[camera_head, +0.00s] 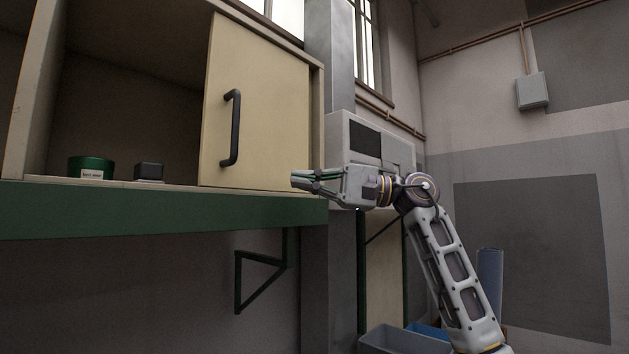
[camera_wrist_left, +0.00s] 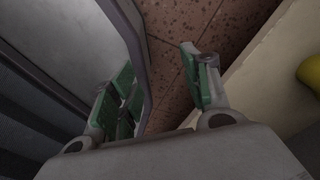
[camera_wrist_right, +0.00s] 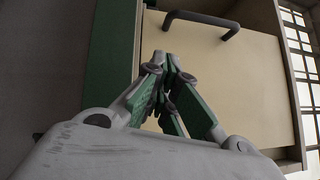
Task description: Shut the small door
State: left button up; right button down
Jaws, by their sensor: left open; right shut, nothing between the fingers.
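The small door (camera_head: 258,105) is a cream panel with a dark bar handle (camera_head: 232,128). It covers the right part of the cabinet front, and the left part stands open. My right gripper (camera_head: 294,181) is shut and empty, its fingertips at the door's lower right corner in the head view. In the right wrist view the shut fingers (camera_wrist_right: 167,58) lie in front of the door (camera_wrist_right: 225,85), with the handle (camera_wrist_right: 202,20) beyond the tips. Whether they touch the panel I cannot tell. My left gripper (camera_wrist_left: 160,85) is open and empty, seen only in its own wrist view.
A green tin (camera_head: 91,168) and a small dark box (camera_head: 149,171) stand in the cabinet's open part. The green shelf edge (camera_head: 150,212) runs below. A grey-white machine (camera_head: 390,145) is behind my right arm. Bins (camera_head: 390,340) are low down. Tiled floor (camera_wrist_left: 185,40) lies under my left gripper.

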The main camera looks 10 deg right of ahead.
aim_at(229, 166)
jog(key=p+x, duration=0.1)
jog(key=x, duration=0.4)
jog(key=shift+a+r, duration=0.15)
jog(key=shift+a, duration=0.2)
jog(key=a, duration=0.1)
jog(key=s+a, duration=0.1)
jog(key=shift+s+a+r+p, duration=0.15)
jog(key=shift+a+r+p, duration=0.1)
jog(key=shift+p, duration=0.1)
jog(key=shift+s+a+r, duration=0.1)
jog(key=shift+s+a, duration=0.3)
jog(key=shift+a, duration=0.05)
pick_arm(q)
jog(key=s+d+r, duration=0.2)
jog(key=d, duration=0.2)
pick_arm(e)
jog(key=shift+a, duration=0.15)
jog(key=shift+s+a, duration=0.45)
jog(key=shift+a, duration=0.05)
pick_arm(q)
jog(key=w+a+f+b, duration=0.2)
jog(key=a+f+b, duration=0.1)
jog(key=a+f, duration=0.1)
jog(key=shift+a+b, duration=0.35)
jog(key=shift+a, duration=0.2)
pick_arm(e)
jog(key=s+a, duration=1.2)
jog(key=a, duration=0.4)
jog(key=shift+a, duration=0.3)
